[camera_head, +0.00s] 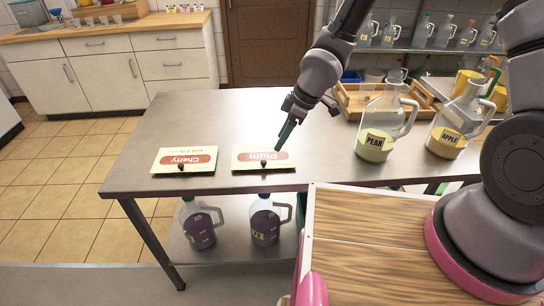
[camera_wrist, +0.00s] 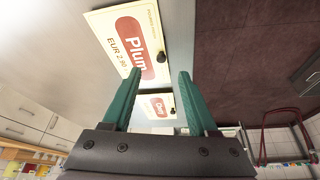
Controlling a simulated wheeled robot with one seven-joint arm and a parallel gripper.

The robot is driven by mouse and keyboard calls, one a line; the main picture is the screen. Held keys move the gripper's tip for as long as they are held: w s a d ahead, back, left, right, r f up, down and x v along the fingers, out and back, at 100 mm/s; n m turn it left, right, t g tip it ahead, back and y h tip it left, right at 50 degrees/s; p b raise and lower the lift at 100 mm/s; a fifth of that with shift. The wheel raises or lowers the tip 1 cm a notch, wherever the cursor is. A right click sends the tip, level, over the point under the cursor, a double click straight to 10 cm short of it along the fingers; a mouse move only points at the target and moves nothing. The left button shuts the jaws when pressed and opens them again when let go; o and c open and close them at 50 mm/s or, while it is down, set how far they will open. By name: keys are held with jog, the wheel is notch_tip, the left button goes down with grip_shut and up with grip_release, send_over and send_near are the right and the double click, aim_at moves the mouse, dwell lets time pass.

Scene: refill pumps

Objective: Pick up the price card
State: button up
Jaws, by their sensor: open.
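The Plum price card (camera_head: 250,164) lies near the front edge of the steel table, with a red label and a small dark knob. It shows large in the wrist view (camera_wrist: 112,28), marked EUR 2.90. The Cherry price card (camera_head: 173,165) lies to its left, also with a dark knob, and shows smaller in the wrist view (camera_wrist: 151,106). My gripper (camera_head: 284,140) is over the table by the Plum card's far right corner. Its green fingers (camera_wrist: 160,74) are apart with nothing held. In the wrist view the Plum knob appears just beyond the gap.
The steel table (camera_head: 135,182) has clear room behind the cards. Pear (camera_head: 376,142) and Apple (camera_head: 447,140) jugs stand at its right, before a wooden tray (camera_head: 354,104). Two dark-filled jugs (camera_head: 264,224) stand on the shelf below. A wooden surface (camera_head: 365,240) is at front right.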

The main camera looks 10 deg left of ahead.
aim_at(265, 161)
jog(key=x, duration=0.4)
jog(key=shift+f, duration=0.2)
jog(key=x, duration=0.2)
jog(key=a+x, duration=0.1)
jog(key=x, duration=0.1)
jog(key=shift+s+a+f, duration=0.1)
jog(key=shift+s, duration=0.05)
jog(key=shift+a+f, duration=0.2)
jog(key=shift+f, duration=0.25)
grip_shut()
